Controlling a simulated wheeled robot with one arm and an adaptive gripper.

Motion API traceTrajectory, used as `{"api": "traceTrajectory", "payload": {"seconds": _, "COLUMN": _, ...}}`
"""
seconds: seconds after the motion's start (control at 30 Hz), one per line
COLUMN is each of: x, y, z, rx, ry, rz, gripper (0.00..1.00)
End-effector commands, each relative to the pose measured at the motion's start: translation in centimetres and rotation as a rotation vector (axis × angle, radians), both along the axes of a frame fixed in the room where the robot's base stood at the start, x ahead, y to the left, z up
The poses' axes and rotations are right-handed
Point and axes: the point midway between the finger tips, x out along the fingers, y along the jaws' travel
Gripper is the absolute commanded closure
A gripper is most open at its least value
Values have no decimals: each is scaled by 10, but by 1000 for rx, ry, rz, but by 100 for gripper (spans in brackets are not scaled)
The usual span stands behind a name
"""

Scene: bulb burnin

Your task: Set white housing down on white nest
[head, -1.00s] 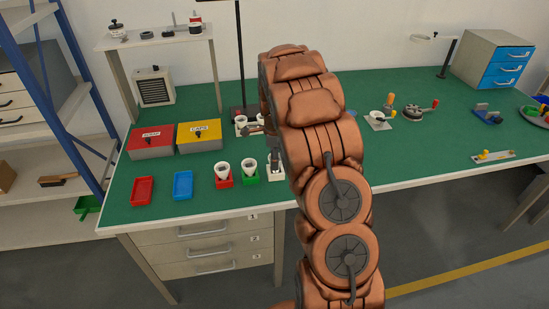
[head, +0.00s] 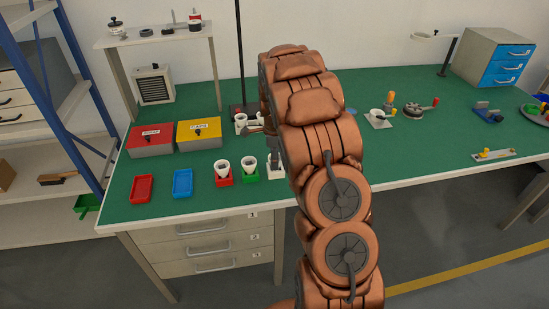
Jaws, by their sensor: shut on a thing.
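The white nest (head: 277,178) stands near the front edge of the green bench, at the right end of a row of nests and partly behind my arm. A white housing (head: 273,161) shows just above it, at my gripper. My gripper (head: 274,152) points down and is shut on this housing. The arm hides much of the gripper and housing, so I cannot tell whether the housing touches the nest.
A red nest (head: 223,181) and a green nest (head: 249,177) hold white cups to the left. Blue (head: 182,183) and red (head: 143,188) trays lie further left. Red (head: 150,143) and yellow (head: 199,134) boxes stand behind. A dark post (head: 239,55) rises behind the gripper.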

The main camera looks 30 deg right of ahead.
Motion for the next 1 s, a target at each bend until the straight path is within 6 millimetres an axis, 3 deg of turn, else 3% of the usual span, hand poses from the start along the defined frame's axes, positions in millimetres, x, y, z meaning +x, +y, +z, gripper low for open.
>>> {"api": "traceTrajectory", "payload": {"seconds": 0.33, "x": 0, "y": 0, "z": -2, "rx": 0, "ry": 0, "rz": 0, "gripper": 80}}
{"api": "traceTrajectory", "payload": {"seconds": 0.37, "x": 0, "y": 0, "z": -2, "rx": 0, "ry": 0, "rz": 0, "gripper": 45}}
{"api": "traceTrajectory", "payload": {"seconds": 0.6, "x": 0, "y": 0, "z": -2, "rx": 0, "ry": 0, "rz": 0, "gripper": 20}}
{"api": "traceTrajectory", "payload": {"seconds": 1.0, "x": 0, "y": 0, "z": 2, "rx": -1, "ry": -1, "rz": 0, "gripper": 19}}
